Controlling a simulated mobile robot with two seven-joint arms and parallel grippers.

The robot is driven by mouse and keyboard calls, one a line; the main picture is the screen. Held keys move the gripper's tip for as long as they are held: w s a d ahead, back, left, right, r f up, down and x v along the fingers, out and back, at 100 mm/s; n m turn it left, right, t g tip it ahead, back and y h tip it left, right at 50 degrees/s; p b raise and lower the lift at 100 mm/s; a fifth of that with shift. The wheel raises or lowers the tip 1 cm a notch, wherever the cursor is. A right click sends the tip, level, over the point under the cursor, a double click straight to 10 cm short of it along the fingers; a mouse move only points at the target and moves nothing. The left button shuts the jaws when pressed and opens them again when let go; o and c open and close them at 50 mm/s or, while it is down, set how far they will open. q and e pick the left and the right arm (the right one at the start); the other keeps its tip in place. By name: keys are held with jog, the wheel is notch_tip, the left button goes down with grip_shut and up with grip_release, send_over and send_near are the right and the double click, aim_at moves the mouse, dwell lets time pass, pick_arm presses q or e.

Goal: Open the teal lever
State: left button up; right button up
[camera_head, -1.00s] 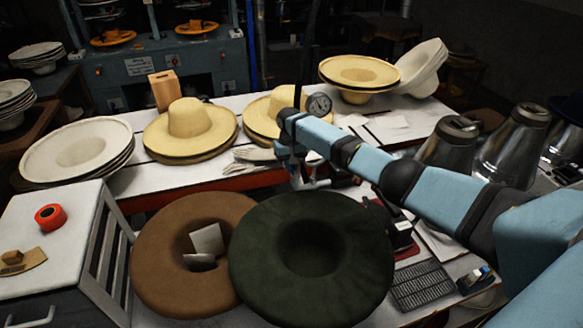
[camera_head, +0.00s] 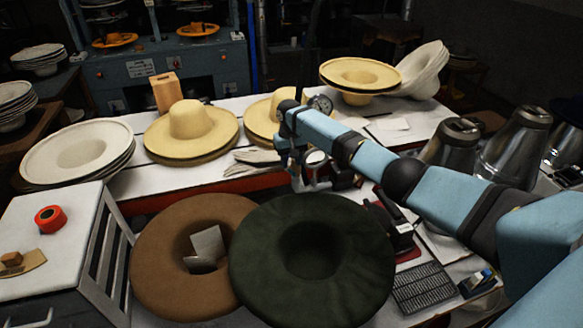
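I cannot make out a teal lever for sure; my light-blue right arm may hide it. My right gripper (camera_head: 303,172) is small and dark at the end of that arm, over the near side of the white table, just beyond the dark green hat (camera_head: 312,290). Its fingers blend with dark metal parts around it, so I cannot tell whether it is open or what it touches. A round dial gauge (camera_head: 321,104) shows just behind my forearm. My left gripper is not in view.
A brown hat (camera_head: 155,265) lies beside the green one. Straw hats (camera_head: 190,122), white hats (camera_head: 78,152) and pale gloves (camera_head: 258,160) rest on the white table (camera_head: 215,178). Metal hat forms (camera_head: 512,150) stand at the right. A teal machine (camera_head: 190,62) is at the back.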

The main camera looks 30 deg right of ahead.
aim_at(290, 169)
notch_tip(290, 169, up, 11)
jog(key=w+b, duration=0.1)
jog(key=shift+d, duration=0.15)
